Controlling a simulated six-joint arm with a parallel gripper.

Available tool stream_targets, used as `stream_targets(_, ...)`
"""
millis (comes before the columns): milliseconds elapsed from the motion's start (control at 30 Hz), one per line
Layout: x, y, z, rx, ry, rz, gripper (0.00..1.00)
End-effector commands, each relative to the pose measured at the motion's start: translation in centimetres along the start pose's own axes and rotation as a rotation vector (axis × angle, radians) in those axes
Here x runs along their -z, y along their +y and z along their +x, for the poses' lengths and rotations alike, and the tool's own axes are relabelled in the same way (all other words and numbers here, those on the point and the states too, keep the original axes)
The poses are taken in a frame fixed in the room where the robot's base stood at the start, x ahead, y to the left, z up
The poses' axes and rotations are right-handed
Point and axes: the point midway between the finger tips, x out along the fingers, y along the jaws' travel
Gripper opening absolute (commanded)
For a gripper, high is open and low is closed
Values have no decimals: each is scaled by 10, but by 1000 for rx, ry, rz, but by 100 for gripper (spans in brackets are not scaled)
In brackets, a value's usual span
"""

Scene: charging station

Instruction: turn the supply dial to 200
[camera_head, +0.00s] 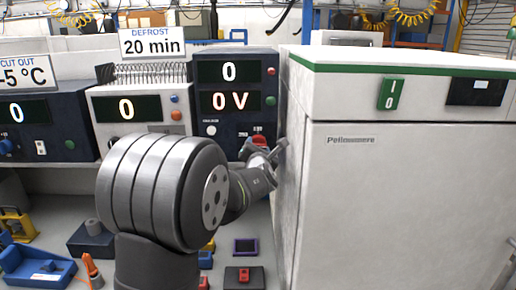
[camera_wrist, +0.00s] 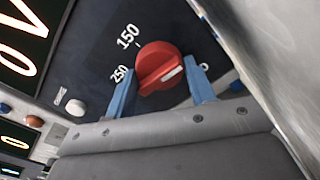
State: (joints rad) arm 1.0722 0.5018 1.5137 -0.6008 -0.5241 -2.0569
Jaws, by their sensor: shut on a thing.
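The supply dial (camera_wrist: 158,62) is a round red knob with a white mark, on a dark panel printed with 150, 250 and a 0 near the right finger. The white mark points right, toward that 0. In the head view the dial (camera_head: 259,140) is partly hidden by my gripper. My gripper (camera_wrist: 160,80) has its two blue fingers on either side of the dial and is shut on it. In the head view my gripper (camera_head: 264,153) is at the lower right of the dark supply unit (camera_head: 207,129). The supply display (camera_head: 231,101) reads 0 V.
A white Pellowmere cabinet (camera_head: 400,190) stands close on the right of my gripper. A white unit (camera_head: 110,108) and a dark unit (camera_head: 52,140) stand to the left. A purple-framed item (camera_head: 246,246) and a red-topped block (camera_head: 244,275) lie below.

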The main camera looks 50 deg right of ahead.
Motion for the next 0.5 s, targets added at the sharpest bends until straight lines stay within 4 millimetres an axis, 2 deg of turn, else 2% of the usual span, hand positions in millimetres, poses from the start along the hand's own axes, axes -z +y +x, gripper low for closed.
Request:
stream_targets(233,0,0,0,1,0,84,27)
stream_targets(500,0,0,0,1,0,104,27)
